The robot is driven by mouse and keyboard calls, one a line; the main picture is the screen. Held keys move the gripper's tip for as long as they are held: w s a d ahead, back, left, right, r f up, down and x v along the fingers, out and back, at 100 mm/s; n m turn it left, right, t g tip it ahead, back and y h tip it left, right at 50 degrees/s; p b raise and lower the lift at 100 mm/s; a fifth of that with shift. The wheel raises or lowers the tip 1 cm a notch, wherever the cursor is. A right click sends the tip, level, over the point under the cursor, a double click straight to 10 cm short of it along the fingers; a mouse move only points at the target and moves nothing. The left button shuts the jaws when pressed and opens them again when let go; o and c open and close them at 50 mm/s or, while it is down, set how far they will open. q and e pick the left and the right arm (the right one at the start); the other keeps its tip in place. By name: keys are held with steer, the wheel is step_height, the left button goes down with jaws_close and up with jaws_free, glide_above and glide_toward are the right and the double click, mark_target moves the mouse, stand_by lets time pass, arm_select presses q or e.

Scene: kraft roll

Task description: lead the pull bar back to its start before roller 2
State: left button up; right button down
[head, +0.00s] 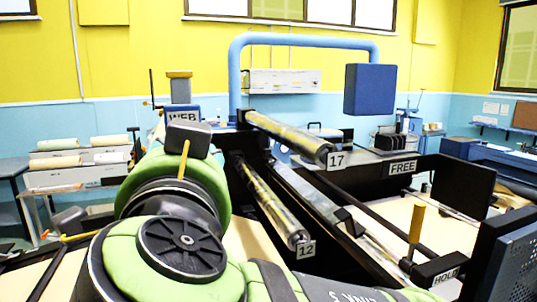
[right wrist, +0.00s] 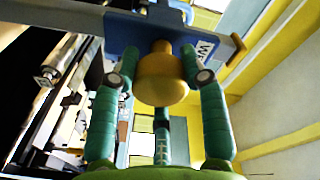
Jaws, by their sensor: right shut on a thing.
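My right gripper (right wrist: 162,76) is shut on a yellow knob (right wrist: 162,92), one green finger on each side of it. The knob sits on a blue block (right wrist: 122,36) with a partly cut-off label starting with W. A grey bar (right wrist: 228,52) runs across at this block. In the head view a blue block labelled WEB (head: 183,117) shows just behind my green arm. The arm hides the fingers and the knob there. Rollers labelled 17 (head: 290,137) and 12 (head: 272,208) slope toward me. No label 2 is readable. My left gripper is not seen.
A black frame with a FREE plate (head: 402,167) and a HOLD plate (head: 437,270) stands at right, with an upright yellow handle (head: 416,222) between them. A blue pipe arch (head: 236,75) rises behind. Paper rolls (head: 55,162) lie on a rack at left.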

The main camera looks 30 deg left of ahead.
steer(key=s+a, duration=0.1)
steer(key=s+a+r, duration=0.1)
steer(key=s+a, duration=0.1)
steer(key=shift+s+a+r, duration=0.1)
steer(key=shift+r, duration=0.05)
stand_by(0.4)
